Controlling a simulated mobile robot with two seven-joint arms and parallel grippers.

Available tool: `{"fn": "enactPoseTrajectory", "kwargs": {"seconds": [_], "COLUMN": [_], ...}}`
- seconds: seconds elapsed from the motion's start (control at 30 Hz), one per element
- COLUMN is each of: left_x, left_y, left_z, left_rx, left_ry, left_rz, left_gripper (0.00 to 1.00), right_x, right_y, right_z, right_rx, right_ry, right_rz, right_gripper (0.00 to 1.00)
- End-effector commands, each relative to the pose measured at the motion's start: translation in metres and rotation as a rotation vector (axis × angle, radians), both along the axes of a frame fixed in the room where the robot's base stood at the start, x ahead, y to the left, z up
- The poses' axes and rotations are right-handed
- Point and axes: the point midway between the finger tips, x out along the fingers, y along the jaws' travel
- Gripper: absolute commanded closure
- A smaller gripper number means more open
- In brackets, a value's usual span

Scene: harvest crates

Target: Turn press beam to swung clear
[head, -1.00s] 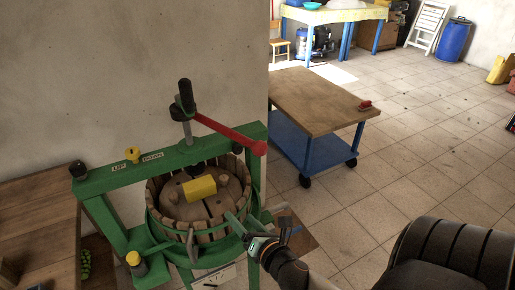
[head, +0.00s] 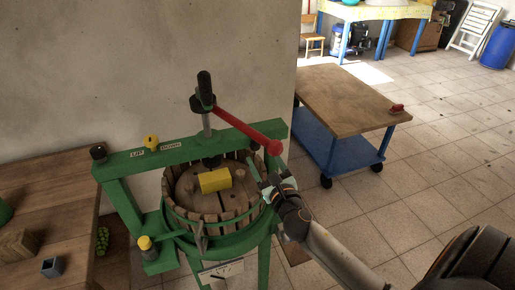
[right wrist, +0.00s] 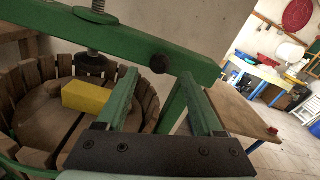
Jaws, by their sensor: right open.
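The green press beam (head: 182,150) lies across the top of the press, over the slatted wooden basket (head: 213,212). It also crosses the top of the right wrist view (right wrist: 130,42). A threaded screw (head: 206,124) with a red crank handle (head: 245,130) rises from the beam. My right gripper (head: 262,166) is open and empty beside the basket's right rim, below the beam's right end. In the right wrist view its fingers (right wrist: 160,76) point towards the beam, with a dark round knob (right wrist: 160,63) showing between their tips. My left gripper is not in view.
A yellow block (head: 215,180) lies on the wooden plate in the basket. A wooden-topped cart (head: 345,98) stands behind to the right. A wooden table (head: 50,190) is at the left, and a wall stands behind the press. The right floor is open.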

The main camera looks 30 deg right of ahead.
Motion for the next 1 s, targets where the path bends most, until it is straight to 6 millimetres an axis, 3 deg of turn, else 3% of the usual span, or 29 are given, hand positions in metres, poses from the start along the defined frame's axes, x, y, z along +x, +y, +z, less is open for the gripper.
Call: {"fn": "enactPoseTrajectory", "kwargs": {"seconds": [0.1,0.3,0.7,1.0], "left_x": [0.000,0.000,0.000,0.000], "left_y": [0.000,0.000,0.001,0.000], "left_z": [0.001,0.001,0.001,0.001], "left_rx": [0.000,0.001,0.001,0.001], "left_ry": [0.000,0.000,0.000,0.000], "left_rz": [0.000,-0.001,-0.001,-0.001], "left_gripper": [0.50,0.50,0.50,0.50], "right_x": [0.020,0.039,0.044,0.044], "right_y": [-0.004,-0.009,-0.010,-0.010], "right_z": [0.001,0.000,-0.001,-0.001], "right_rx": [0.002,0.003,0.003,0.002], "right_ry": [-0.001,-0.001,0.000,0.001], "right_rz": [0.000,0.000,0.001,0.001], "right_gripper": [0.31,0.31,0.31,0.65]}}
